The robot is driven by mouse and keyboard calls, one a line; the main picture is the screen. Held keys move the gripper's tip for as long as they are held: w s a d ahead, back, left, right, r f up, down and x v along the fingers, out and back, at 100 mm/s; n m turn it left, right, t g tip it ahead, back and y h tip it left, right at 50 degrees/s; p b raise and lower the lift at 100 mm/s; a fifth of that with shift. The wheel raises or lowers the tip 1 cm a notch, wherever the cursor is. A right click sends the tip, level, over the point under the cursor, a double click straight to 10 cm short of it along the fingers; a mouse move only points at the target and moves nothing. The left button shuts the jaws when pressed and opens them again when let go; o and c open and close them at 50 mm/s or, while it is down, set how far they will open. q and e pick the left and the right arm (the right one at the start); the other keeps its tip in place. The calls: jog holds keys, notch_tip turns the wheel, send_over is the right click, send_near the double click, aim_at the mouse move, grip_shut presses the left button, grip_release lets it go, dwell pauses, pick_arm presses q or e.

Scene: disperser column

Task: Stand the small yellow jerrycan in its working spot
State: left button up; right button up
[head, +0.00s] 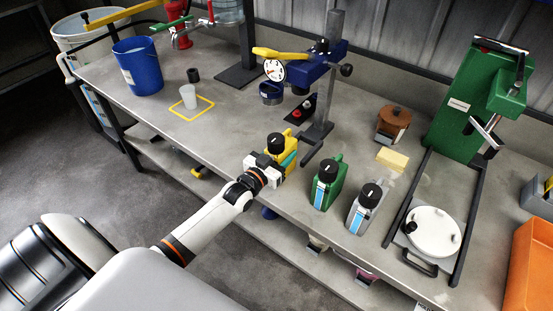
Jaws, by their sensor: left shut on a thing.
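The small yellow jerrycan (289,151) has a black cap and a blue-green label. It is at the front edge of the bench, left of the green jerrycan. My left gripper (271,168) reaches in from the lower left and is shut on the yellow jerrycan, partly hiding its lower left side. The jerrycan looks about upright; I cannot tell whether its base touches the bench. A yellow square outline (211,109) is marked on the bench further left, with a whitish cup (190,97) in it. My right gripper is out of view.
A green jerrycan (325,189) and a grey jerrycan (362,215) stand to the right. The disperser column (321,112) with a dark blue head rises behind. A blue bucket (139,70) stands at the left. Bare bench (225,135) lies between the outline and the yellow jerrycan.

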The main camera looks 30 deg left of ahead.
aim_at(294, 140)
pick_arm(q)
jog(key=shift+w+r, duration=0.1)
jog(key=shift+w, duration=0.2)
dwell(0.4)
jog(key=shift+r+p, duration=0.1)
jog(key=shift+p, duration=0.25)
dwell(1.1)
jog(key=shift+w+d+b, duration=0.1)
jog(key=shift+w+b, duration=0.45)
jog(key=shift+w, duration=0.45)
jog(key=shift+w+d+b, duration=0.2)
jog(key=shift+w+b, duration=0.9)
jog(key=shift+w, duration=0.85)
jog(key=shift+w+d+b, duration=0.15)
jog(key=shift+w+b, duration=1.25)
jog(key=shift+w, duration=0.65)
jog(key=o, duration=1.4)
jog(key=shift+s+f, duration=0.15)
jog(key=shift+f, duration=0.1)
jog(key=s, duration=0.8)
jog(key=s+a, duration=0.1)
jog(key=s, duration=0.2)
jog(key=shift+s+r, duration=0.2)
jog(key=shift+s, duration=0.2)
